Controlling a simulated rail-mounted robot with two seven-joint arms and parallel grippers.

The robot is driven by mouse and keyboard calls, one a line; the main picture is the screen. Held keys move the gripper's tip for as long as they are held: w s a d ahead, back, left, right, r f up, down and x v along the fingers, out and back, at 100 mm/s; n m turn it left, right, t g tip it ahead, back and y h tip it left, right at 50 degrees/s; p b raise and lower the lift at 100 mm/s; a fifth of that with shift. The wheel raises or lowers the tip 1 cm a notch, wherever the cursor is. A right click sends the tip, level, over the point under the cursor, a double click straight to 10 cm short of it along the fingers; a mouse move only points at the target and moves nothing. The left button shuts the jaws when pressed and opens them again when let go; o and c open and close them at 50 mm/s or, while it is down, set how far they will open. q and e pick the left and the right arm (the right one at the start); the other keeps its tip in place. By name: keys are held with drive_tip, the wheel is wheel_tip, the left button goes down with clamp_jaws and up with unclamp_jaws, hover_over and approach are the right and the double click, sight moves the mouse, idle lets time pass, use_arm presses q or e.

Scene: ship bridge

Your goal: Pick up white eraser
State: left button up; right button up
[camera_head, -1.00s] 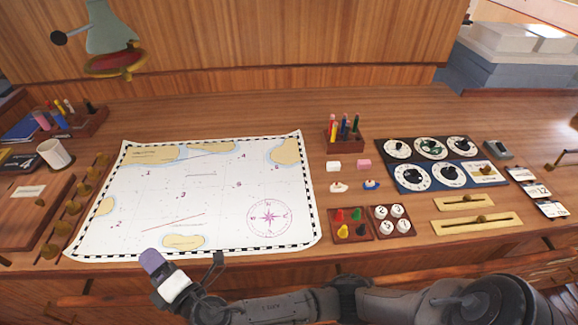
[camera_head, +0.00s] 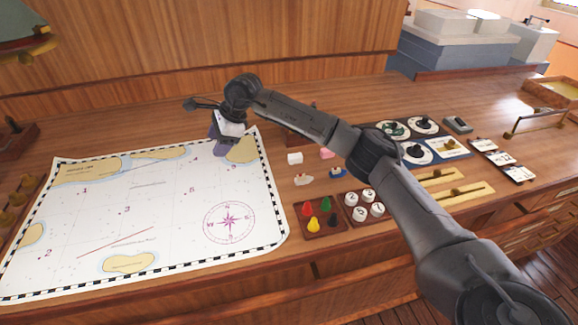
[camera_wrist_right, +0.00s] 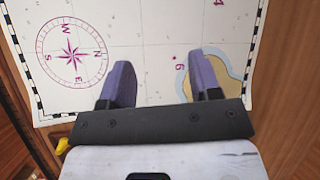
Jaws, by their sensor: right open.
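The white eraser (camera_head: 295,158) is a small white block lying on the wooden desk, just right of the chart's right edge. A pink eraser (camera_head: 327,153) lies to its right, partly covered by my right arm. My right gripper (camera_head: 220,150) is open and empty over the upper right of the chart, left of the white eraser and apart from it. In the right wrist view the two purple fingers (camera_wrist_right: 160,75) are spread over the chart. The white eraser does not show in that view. My left gripper is not in view.
The chart (camera_head: 150,205) covers the left of the desk. Two small figures lie below the erasers, with a tray of coloured pegs (camera_head: 322,221) and a tray of white knobs (camera_head: 352,199) nearer the front. Dial panels (camera_head: 443,149) are at right, partly behind my arm.

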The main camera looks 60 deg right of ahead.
drive_tip(key=s+d+m+g+h+b, duration=0.1)
drive_tip(key=s+d, duration=0.2)
drive_tip(key=d, duration=0.3)
drive_tip(key=s+d+g+h, duration=0.1)
drive_tip(key=s+d+h, duration=0.15)
drive_tip(key=d, duration=0.25)
drive_tip(key=m+g, duration=0.1)
drive_tip(key=g, duration=0.2)
hover_over(296, 155)
wheel_tip(296, 155, down, 6)
drive_tip(key=shift+d+f, duration=0.1)
drive_tip(key=shift+f, duration=0.05)
drive_tip(key=shift+f+p, duration=0.65)
drive_tip(key=shift+f, duration=2.4)
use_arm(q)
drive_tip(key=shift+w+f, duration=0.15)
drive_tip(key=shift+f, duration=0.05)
use_arm(e)
drive_tip(key=shift+c, duration=0.3)
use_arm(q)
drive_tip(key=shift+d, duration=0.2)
use_arm(e)
drive_tip(key=c, duration=0.9)
